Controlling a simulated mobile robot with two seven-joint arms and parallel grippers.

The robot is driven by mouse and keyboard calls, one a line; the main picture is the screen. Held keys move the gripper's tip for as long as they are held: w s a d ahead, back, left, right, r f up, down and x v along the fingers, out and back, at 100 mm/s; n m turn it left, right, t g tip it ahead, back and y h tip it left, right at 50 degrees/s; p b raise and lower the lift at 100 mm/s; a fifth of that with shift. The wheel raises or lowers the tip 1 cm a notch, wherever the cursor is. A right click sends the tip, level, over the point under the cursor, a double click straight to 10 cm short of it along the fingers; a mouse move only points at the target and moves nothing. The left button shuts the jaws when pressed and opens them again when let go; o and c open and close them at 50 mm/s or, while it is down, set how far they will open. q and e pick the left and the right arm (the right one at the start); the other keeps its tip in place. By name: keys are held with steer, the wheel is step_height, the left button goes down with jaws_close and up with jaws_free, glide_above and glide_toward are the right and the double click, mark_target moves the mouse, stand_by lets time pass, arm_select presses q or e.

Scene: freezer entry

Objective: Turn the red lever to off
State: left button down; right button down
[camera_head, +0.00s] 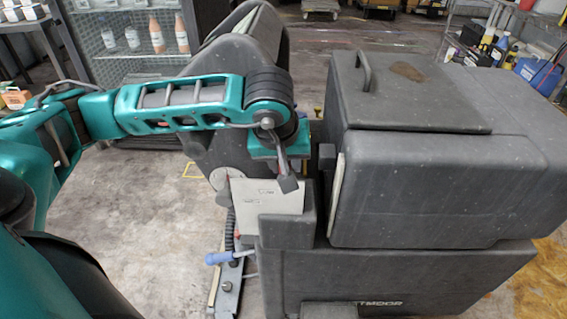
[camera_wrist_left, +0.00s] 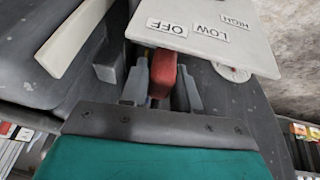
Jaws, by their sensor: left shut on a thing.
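The red lever (camera_wrist_left: 162,72) shows in the left wrist view between the two grey fingers of my left gripper (camera_wrist_left: 161,88). The gripper is shut on it. A pale panel (camera_wrist_left: 190,36) with the labels OFF, LOW and HIGH lies just beyond the lever; the lever's visible part is nearest the OFF label, but its exact setting is hard to tell. In the head view my left gripper (camera_head: 286,178) reaches down at the upper edge of the panel (camera_head: 262,200); the lever is hidden there. My right gripper is not in view.
The panel belongs to a large dark grey machine (camera_head: 430,175) with a handled lid on top. A blue-handled lever (camera_head: 220,258) sticks out low at its left. A wire shelf with bottles (camera_head: 155,34) stands behind. The floor at left is mostly clear.

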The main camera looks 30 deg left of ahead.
arm_select(q)
steer(key=shift+w+d, duration=0.25)
steer(key=shift+d, duration=0.15)
steer(key=c, duration=1.2)
jaws_free()
steer(key=shift+o, duration=1.4)
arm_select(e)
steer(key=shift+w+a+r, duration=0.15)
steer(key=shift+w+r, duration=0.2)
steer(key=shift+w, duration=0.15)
arm_select(q)
steer(key=shift+r, duration=0.1)
steer(key=p+v, duration=0.2)
steer(key=v, duration=1)
steer(key=shift+s+r, duration=0.25)
steer(key=shift+r, duration=0.1)
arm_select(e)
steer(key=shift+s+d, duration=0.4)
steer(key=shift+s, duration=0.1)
